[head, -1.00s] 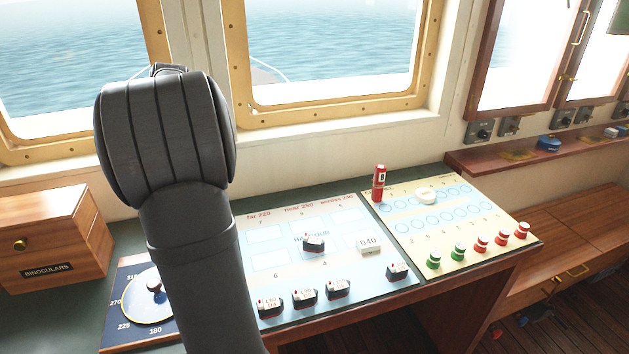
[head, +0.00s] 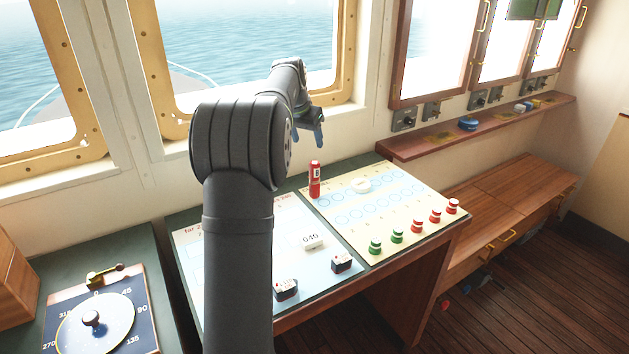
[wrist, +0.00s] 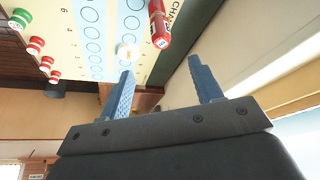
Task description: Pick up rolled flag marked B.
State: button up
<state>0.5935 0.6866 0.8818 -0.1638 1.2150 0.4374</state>
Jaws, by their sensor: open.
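No rolled flag with a readable B shows in either view. A red upright cylinder with a white label (head: 315,180) stands at the back left corner of the cream board; its label is too small to read. It also shows in the wrist view (wrist: 159,24), beyond the fingers. My gripper (head: 318,134) is above and behind this cylinder, near the window sill, its blue fingers apart. In the wrist view my gripper (wrist: 160,66) is open with nothing between the fingers. Small red and blue things (head: 445,303) lie on the floor at right, too unclear to identify.
The cream board (head: 385,233) carries a white disc (head: 361,185) and several green and red pieces. A light blue board with ship pieces and a white 040 block (head: 314,241) lies left of it. A wooden shelf (head: 400,150) and bench (head: 490,205) are at right.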

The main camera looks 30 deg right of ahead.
aim_at(313, 163)
jog(key=x, duration=1.1)
jog(key=shift+a, duration=0.15)
jog(key=shift+x, duration=2.8)
jog(key=shift+s+a, duration=0.15)
jog(key=shift+a, duration=0.05)
jog(key=c, duration=1.1)
